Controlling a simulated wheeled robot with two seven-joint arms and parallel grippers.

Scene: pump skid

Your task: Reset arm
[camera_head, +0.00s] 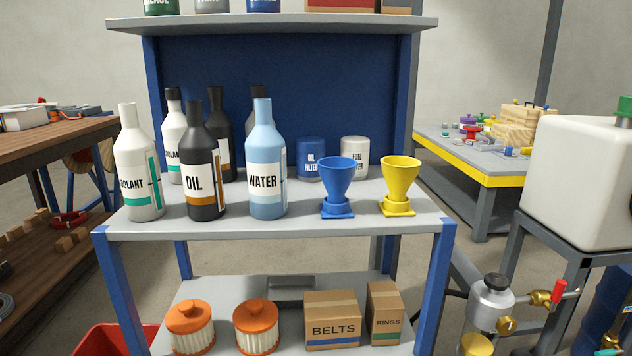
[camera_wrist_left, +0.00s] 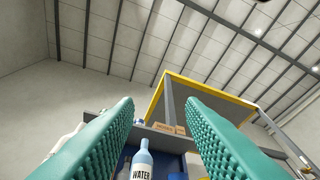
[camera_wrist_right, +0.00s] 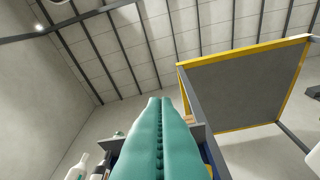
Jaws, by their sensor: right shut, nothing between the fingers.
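My left gripper (camera_wrist_left: 160,135) shows in the left wrist view with its two green ribbed fingers wide apart and nothing between them. Beyond the gap stands the blue water bottle (camera_wrist_left: 142,162). My right gripper (camera_wrist_right: 160,105) shows in the right wrist view with its green fingers pressed together and empty. Neither gripper shows in the head view. There, a blue rack holds a white coolant bottle (camera_head: 138,165), a black oil bottle (camera_head: 205,165), the water bottle (camera_head: 266,165), a blue funnel (camera_head: 337,185) and a yellow funnel (camera_head: 399,185) on its middle shelf (camera_head: 290,228).
The lower shelf holds orange-capped filters (camera_head: 256,325), a belts box (camera_head: 332,318) and a rings box (camera_head: 384,312). A wooden bench (camera_head: 60,145) stands left. A white tank (camera_head: 580,180) and a valve with a red handle (camera_head: 558,290) are at right. A red bin (camera_head: 98,342) sits below.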

